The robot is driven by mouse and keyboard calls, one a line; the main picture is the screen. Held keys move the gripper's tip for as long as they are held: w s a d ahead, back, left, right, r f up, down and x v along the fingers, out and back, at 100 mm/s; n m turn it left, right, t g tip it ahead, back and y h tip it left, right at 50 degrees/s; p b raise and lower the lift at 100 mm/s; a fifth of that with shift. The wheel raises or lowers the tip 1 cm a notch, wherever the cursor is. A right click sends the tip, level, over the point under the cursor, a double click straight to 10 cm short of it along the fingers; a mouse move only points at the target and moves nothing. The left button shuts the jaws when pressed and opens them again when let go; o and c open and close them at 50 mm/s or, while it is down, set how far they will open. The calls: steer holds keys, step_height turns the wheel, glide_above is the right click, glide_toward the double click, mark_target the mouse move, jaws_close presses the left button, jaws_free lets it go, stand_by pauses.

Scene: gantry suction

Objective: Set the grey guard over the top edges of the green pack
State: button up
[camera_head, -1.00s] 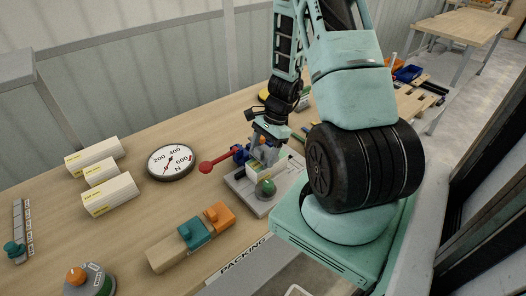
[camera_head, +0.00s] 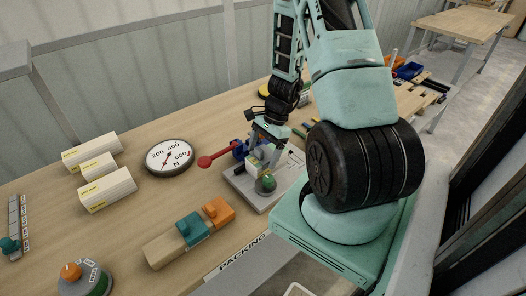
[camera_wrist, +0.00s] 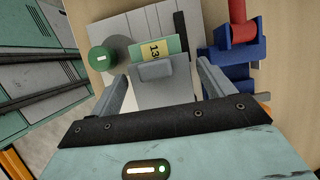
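The green pack (camera_wrist: 172,46), with a yellow label reading 13, stands on a light grey fixture plate (camera_wrist: 112,27) in the wrist view. A grey piece with a raised block, which looks like the guard (camera_wrist: 160,88), lies against the near side of the pack in that picture. I cannot tell whether it sits over the pack's top edges. My gripper (camera_wrist: 162,70) has its fingers spread on either side of the grey piece, with gaps showing. In the head view my gripper (camera_head: 268,138) is above the fixture (camera_head: 240,184), and the pack is mostly hidden.
A green dome button (camera_head: 265,184) is at the fixture's near corner. A blue clamp with a red handle (camera_head: 205,161) stands close beside it. A round gauge (camera_head: 169,157), white boxes (camera_head: 107,189) and a block with teal and orange parts (camera_head: 190,232) lie to the left.

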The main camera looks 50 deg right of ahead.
steer(key=shift+o, duration=0.3)
steer(key=shift+r, duration=0.15)
steer(key=v, duration=1.7)
steer(key=w+a+r+n+g+h, duration=0.1)
steer(key=w+a+r+n, duration=0.1)
steer(key=a+n, duration=0.75)
steer(key=w+a+r+n+g, duration=0.1)
steer(key=a+n, duration=0.3)
steer(key=a, duration=1.1)
steer(key=s+a+r+n+t+h, duration=0.1)
steer(key=s+a+n+h, duration=0.1)
steer(key=s+a+n, duration=1.1)
steer(key=a+n, duration=0.2)
steer(key=a, duration=0.2)
steer(key=shift+s+a+r+h, duration=0.2)
steer(key=shift+r+h, duration=0.1)
steer(key=shift+h, duration=0.1)
